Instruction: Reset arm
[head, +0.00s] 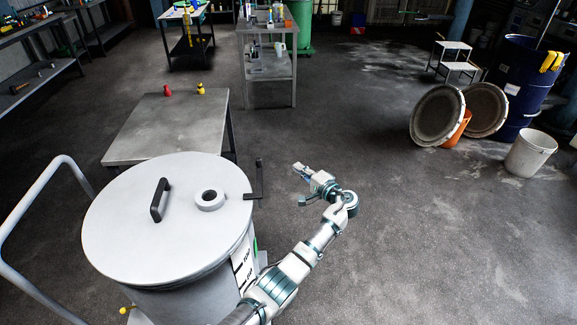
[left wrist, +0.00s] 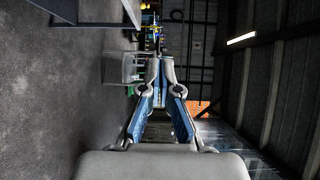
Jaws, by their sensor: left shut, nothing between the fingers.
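My left arm (head: 283,277) rises from the bottom of the head view and bends at the elbow. Its left gripper (head: 297,167) points up and to the left over open floor, to the right of the lidded vessel and touching nothing. In the left wrist view the two fingers (left wrist: 161,62) come together at their tips, shut and empty. My right arm and gripper are not in view.
A grey lidded vessel (head: 125,225) with a black handle (head: 160,199) stands at left. Behind it is a low metal table (head: 160,135) bearing a red item (head: 167,91) and a yellow item (head: 201,90). A blue drum (head: 515,85) stands at right. Floor between is clear.

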